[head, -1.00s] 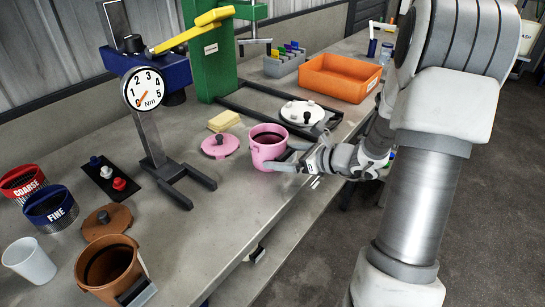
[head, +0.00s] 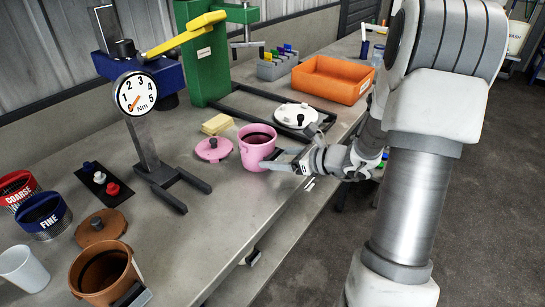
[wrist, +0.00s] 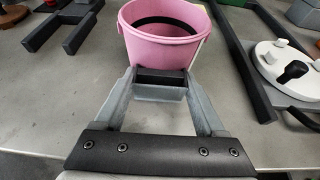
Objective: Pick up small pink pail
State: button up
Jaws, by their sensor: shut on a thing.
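The small pink pail (head: 257,150) is upright at the bench's front edge, open at the top with a dark inside. It also shows in the wrist view (wrist: 165,47), at the top centre. My gripper (head: 278,161) reaches it from the right. Its two fingers are shut on the dark block (wrist: 160,76) on the pail's near side. I cannot tell whether the pail's base touches the bench. The pink lid (head: 213,149) with a dark knob lies on the bench to the pail's left.
A torque gauge stand (head: 146,147) is to the left, an orange bin (head: 330,79) behind. A brown pail (head: 103,272) stands front left.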

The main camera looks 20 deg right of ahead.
aim_at(270, 143)
notch_tip(270, 143, up, 5)
jog(key=shift+s+d+f+p, duration=0.1)
jog(key=shift+s+p, duration=0.05)
jog(key=shift+p, duration=0.9)
jog(key=a+r+p+v, duration=0.1)
jog(key=p+v, duration=0.3)
jog(key=v, duration=0.8)
jog(key=shift+s+r+y+p, duration=0.2)
jog(key=shift+s+y+p, duration=0.1)
jog(key=shift+y+p, duration=0.1)
